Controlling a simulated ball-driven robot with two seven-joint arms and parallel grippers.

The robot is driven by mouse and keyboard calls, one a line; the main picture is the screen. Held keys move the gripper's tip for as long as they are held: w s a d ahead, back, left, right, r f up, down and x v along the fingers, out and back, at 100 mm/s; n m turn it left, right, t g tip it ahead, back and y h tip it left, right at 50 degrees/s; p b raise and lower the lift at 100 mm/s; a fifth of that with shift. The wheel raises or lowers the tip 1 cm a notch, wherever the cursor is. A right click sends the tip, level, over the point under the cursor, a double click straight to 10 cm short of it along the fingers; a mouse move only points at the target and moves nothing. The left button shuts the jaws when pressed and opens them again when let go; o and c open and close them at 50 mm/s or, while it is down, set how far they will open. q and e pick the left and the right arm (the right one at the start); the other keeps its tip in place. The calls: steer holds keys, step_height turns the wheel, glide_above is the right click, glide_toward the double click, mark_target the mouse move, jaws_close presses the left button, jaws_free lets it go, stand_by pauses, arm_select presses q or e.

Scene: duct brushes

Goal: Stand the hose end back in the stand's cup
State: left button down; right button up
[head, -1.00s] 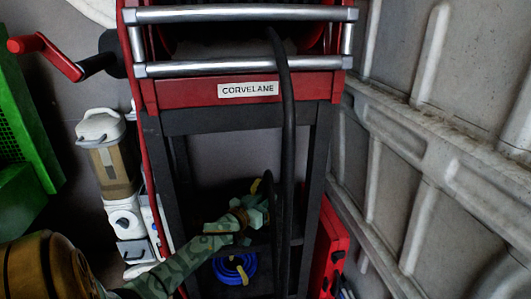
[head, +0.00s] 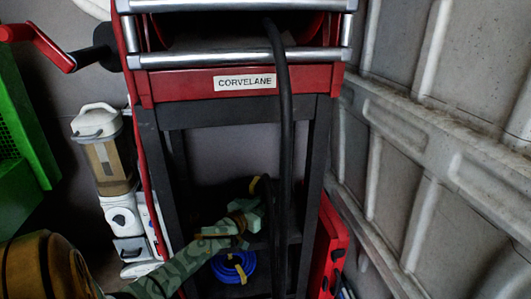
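The black hose (head: 284,120) hangs from the reel at the top of the red and dark stand (head: 225,116) and runs down its right side. A short dark piece with a yellow tip (head: 253,185), perhaps the hose end, shows beside the hanging length, low in the stand. My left gripper (head: 254,212), pale green on a camouflage-patterned arm, reaches in from the lower left and is right by this piece. Its fingers are small and dark in the view, so I cannot tell whether they grip it. I cannot make out the cup. My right gripper is out of view.
A blue coil (head: 243,266) with a yellow tie lies low in the stand. A white and tan container (head: 108,160) stands left of it, and a red case (head: 327,245) right. A red crank (head: 42,42) sticks out upper left. A ribbed wall (head: 440,150) closes the right side.

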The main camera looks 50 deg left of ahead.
arm_select(q)
steer(key=shift+f+b, duration=0.95)
steer(key=shift+f, duration=0.6)
steer(key=c, duration=1.2)
jaws_free()
